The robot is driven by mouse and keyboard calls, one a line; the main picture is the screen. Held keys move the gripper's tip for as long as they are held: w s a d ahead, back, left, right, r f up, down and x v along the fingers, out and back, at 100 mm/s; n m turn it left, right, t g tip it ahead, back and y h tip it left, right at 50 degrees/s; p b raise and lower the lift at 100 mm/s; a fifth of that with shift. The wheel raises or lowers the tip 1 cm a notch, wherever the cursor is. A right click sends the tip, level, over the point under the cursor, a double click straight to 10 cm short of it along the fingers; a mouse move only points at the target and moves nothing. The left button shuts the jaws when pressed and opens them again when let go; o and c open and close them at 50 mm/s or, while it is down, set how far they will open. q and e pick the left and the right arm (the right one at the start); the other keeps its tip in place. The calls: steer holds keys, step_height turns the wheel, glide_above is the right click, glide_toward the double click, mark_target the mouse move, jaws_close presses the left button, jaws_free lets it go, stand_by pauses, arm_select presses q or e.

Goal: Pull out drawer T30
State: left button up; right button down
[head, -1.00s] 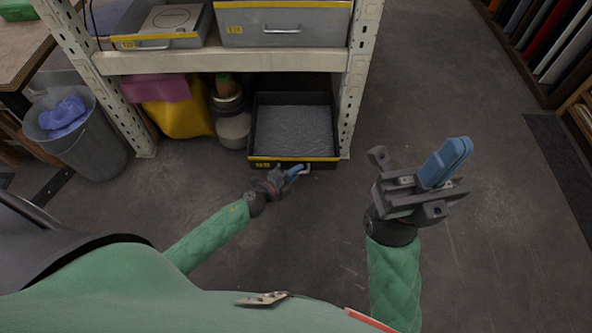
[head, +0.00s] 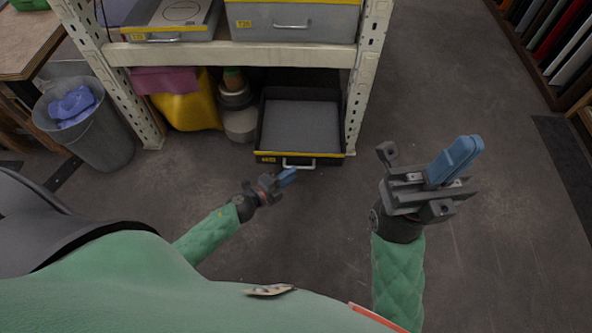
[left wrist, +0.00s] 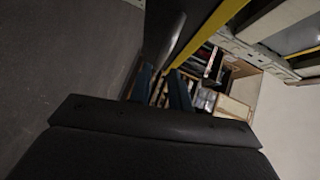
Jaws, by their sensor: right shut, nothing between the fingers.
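The low drawer (head: 300,157) on the floor level of the shelf rack stands pulled out, showing its dark tray and grey lining. Its front has a yellow strip, a label too small to read surely, and a pale bar handle (head: 298,166). My left gripper (head: 288,176) is just in front of and below the handle, apart from it. In the left wrist view its blue fingers (left wrist: 161,88) are spread with nothing between them, near a yellow-edged dark panel (left wrist: 180,25). My right gripper (head: 462,158) is shut and empty, off to the right above the floor.
Two grey drawers (head: 292,22) (head: 170,24) sit on the shelf above. A yellow container (head: 190,108) and a jar (head: 238,122) stand left of the low drawer. A bin (head: 90,130) is at left. The floor in front and right is clear.

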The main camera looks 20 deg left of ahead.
arm_select(q)
steer(key=shift+v, duration=0.95)
